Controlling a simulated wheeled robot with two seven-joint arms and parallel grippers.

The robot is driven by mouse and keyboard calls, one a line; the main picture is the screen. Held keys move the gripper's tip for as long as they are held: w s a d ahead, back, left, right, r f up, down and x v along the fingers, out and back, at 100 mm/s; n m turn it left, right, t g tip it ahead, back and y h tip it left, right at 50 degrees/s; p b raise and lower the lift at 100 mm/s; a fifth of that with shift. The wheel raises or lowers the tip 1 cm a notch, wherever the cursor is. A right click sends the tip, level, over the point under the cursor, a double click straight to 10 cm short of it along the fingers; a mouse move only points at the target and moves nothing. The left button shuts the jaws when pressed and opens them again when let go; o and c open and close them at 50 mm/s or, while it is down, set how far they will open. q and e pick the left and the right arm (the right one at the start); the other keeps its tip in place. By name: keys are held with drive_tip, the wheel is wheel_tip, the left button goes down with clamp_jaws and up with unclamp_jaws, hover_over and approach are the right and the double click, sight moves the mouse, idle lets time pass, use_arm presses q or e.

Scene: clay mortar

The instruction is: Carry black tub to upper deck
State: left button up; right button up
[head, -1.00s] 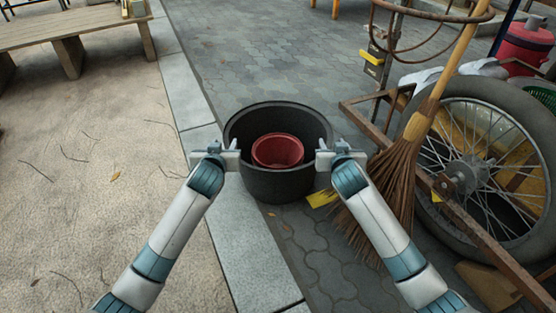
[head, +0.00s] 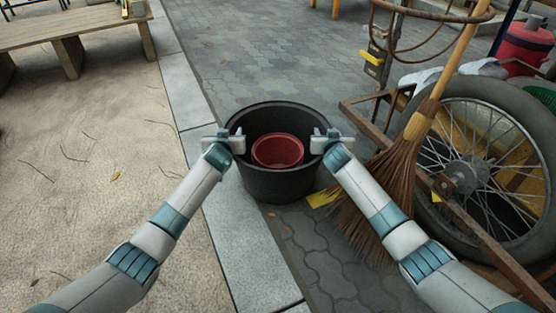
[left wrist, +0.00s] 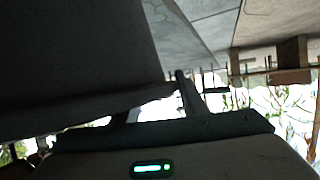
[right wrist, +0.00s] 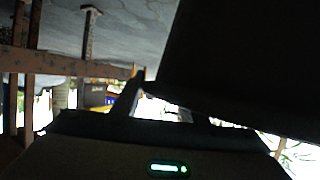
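The black tub (head: 277,185) stands upright on the paving beside the stone kerb. A red pot (head: 278,151) sits inside it. My left gripper (head: 229,134) is at the left side of the tub's rim, and my right gripper (head: 325,134) is at the right side. In the left wrist view the tub's dark wall (left wrist: 70,60) fills the upper left and hides part of one finger; the fingers are apart. In the right wrist view the dark wall (right wrist: 240,55) fills the upper right, also hiding one finger.
A straw broom (head: 400,165) leans against a cart with a spoked wheel (head: 480,160), close to the right arm. A yellow piece (head: 322,198) lies right of the tub. A wooden bench (head: 70,28) stands at the back left. The paving behind the tub is clear.

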use_arm(q)
drive_tip(key=shift+w+f, duration=0.1)
drive_tip(key=shift+w, duration=0.1)
use_arm(e)
drive_tip(key=shift+w+f, duration=0.1)
drive_tip(key=shift+w, duration=0.15)
use_arm(q)
clamp_jaws()
use_arm(e)
clamp_jaws()
use_arm(q)
drive_tip(key=shift+r, duration=0.2)
use_arm(e)
drive_tip(key=shift+r, duration=0.2)
